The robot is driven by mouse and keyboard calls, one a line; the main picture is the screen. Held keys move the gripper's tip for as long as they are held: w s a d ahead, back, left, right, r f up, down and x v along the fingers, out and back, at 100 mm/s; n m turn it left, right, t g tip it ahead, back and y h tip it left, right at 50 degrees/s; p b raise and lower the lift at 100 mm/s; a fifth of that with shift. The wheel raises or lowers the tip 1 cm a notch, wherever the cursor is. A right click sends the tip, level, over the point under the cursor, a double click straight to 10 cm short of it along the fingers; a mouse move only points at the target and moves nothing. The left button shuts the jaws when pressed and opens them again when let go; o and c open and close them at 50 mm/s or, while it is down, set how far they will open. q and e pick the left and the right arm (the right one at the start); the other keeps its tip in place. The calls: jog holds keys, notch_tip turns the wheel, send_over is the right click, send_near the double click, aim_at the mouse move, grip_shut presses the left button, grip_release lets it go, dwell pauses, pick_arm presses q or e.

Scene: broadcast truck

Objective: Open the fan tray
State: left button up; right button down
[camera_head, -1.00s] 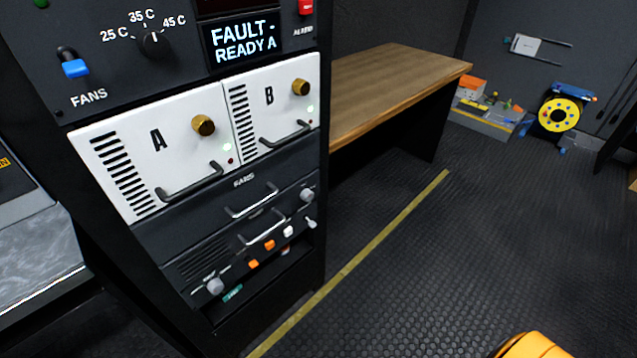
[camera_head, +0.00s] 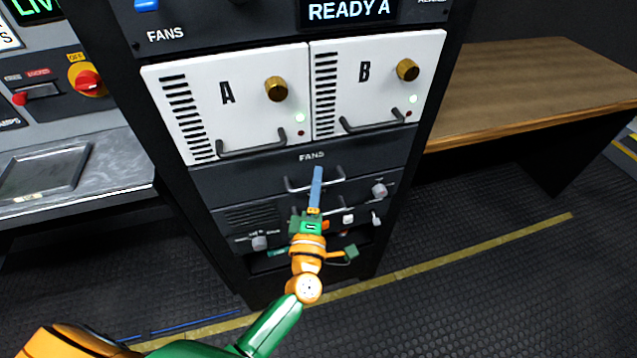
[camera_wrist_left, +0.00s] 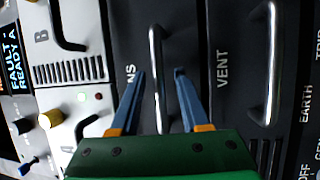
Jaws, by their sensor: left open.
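The fan tray (camera_head: 222,187) is a dark panel marked FANS in the rack, below the white modules A and B. Its silver bar handle (camera_head: 297,187) is partly hidden behind my left gripper (camera_head: 317,172). In the left wrist view the handle (camera_wrist_left: 157,75) stands between the two blue fingers of the open left gripper (camera_wrist_left: 160,72). One finger is on each side of the bar, with gaps showing. The tray front looks flush with the rack. My right gripper is not in view.
White modules A (camera_head: 227,115) and B (camera_head: 375,90) with brass knobs sit just above. The VENT panel (camera_head: 250,218) with its own handle (camera_wrist_left: 270,70) lies just below. A wooden desk (camera_head: 540,85) stands at the right, and a grey console (camera_head: 75,180) at the left.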

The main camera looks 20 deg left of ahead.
pick_arm(q)
jog(key=shift+s, duration=0.1)
grip_shut()
jog(key=shift+r, duration=0.1)
dwell(1.1)
